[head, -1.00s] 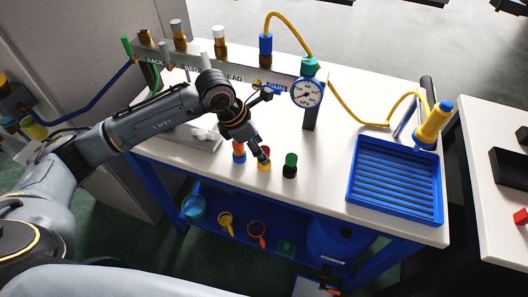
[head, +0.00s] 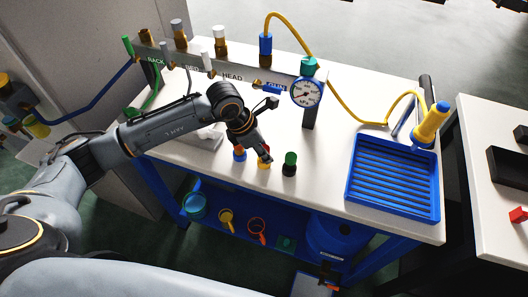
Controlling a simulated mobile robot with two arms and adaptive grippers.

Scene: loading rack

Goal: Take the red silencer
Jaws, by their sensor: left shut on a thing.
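The red silencer (head: 267,150) stands on the white bench top, with its brass-yellow lower part (head: 263,165) showing below my fingers. My left gripper (head: 263,157) reaches down over it from behind and is shut on it. The fingers hide much of its red part. To its left is an orange-topped piece with a blue base (head: 239,156). To its right is a green-topped black piece (head: 290,163). My right gripper does not show.
Behind is a labelled rack rail (head: 232,77) with several fittings, a pressure gauge (head: 306,93) and a yellow hose (head: 345,106). Bench top between gauge and tray is clear.

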